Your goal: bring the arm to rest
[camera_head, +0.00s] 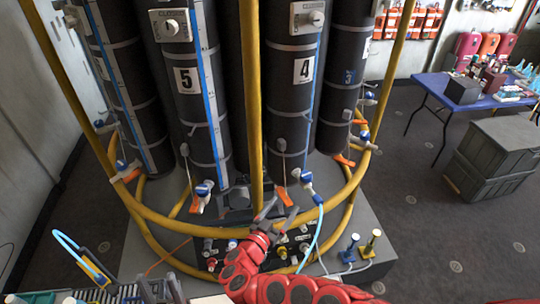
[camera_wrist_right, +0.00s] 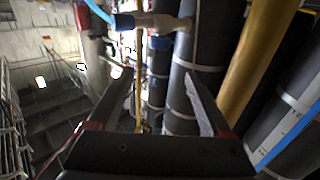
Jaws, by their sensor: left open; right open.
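My right arm, with red links, comes in from the bottom of the head view. Its grey gripper (camera_head: 277,210) is at the yellow ring rail, in front of the black cylinders and above the dark connector panel. In the right wrist view the two fingers of my right gripper (camera_wrist_right: 160,76) are spread wide, with nothing held between them. Beyond the fingers are black cylinders and a blue-and-white valve fitting (camera_wrist_right: 150,22). I cannot tell whether the gripper touches the rail. I do not make out my left gripper in either view.
Tall black cylinders (camera_head: 186,120) stand inside a yellow tube frame (camera_head: 250,100). Blue-and-white valves with orange handles hang around them. A connector panel (camera_head: 285,252) is below. Grey crates (camera_head: 495,150) and a blue table (camera_head: 440,83) are at right. The floor between is clear.

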